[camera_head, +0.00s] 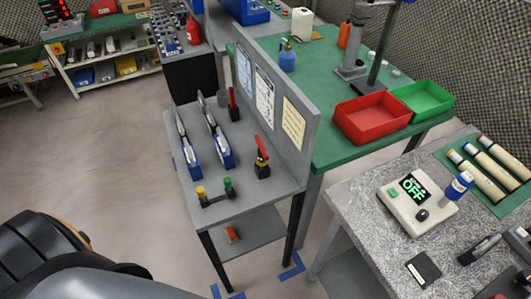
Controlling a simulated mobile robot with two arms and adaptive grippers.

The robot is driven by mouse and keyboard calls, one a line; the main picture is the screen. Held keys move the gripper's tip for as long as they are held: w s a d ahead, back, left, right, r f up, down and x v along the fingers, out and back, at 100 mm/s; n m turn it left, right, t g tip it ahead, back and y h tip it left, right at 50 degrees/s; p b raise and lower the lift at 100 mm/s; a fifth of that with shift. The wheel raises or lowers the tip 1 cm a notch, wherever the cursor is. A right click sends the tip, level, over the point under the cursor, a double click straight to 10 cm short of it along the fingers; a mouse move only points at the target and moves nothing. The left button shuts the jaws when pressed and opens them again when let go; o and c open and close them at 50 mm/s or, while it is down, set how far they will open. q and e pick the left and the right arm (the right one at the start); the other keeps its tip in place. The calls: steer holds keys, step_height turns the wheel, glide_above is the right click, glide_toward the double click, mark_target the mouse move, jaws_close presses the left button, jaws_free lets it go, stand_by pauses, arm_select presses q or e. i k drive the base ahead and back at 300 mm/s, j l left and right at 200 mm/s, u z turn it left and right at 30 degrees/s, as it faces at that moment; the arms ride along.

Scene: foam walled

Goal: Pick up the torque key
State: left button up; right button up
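I cannot tell for certain which thing is the torque key. On the speckled stone-topped table at the right, a pale box with a green "OFF" display (413,187) has a blue and white handled tool (459,185) standing at its right side. Three cream rods with coloured end bands (481,175) lie side by side on a green mat behind it. Neither of my grippers shows in the head view.
A grey stand (247,194) in the middle holds two blue-based tools (219,145) and red-handled pieces (262,158). Behind it, a green bench (325,160) carries red (372,119) and green (424,99) trays. The floor at left (110,150) is clear.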

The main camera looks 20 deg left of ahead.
mark_target(262, 161)
steer(key=j+z, duration=0.15)
steer(key=j, duration=0.25)
steer(key=k+j+z, duration=0.2)
steer(key=j, duration=0.2)
steer(key=j+z, duration=0.15)
steer(key=j, duration=0.25)
steer(key=k+j+z, duration=0.15)
steer(key=j, duration=0.2)
steer(key=k+j+z, duration=0.15)
steer(key=j, duration=0.2)
steer(key=k+j+z, duration=0.2)
steer(key=k+j, duration=0.05)
steer(key=j, duration=0.1)
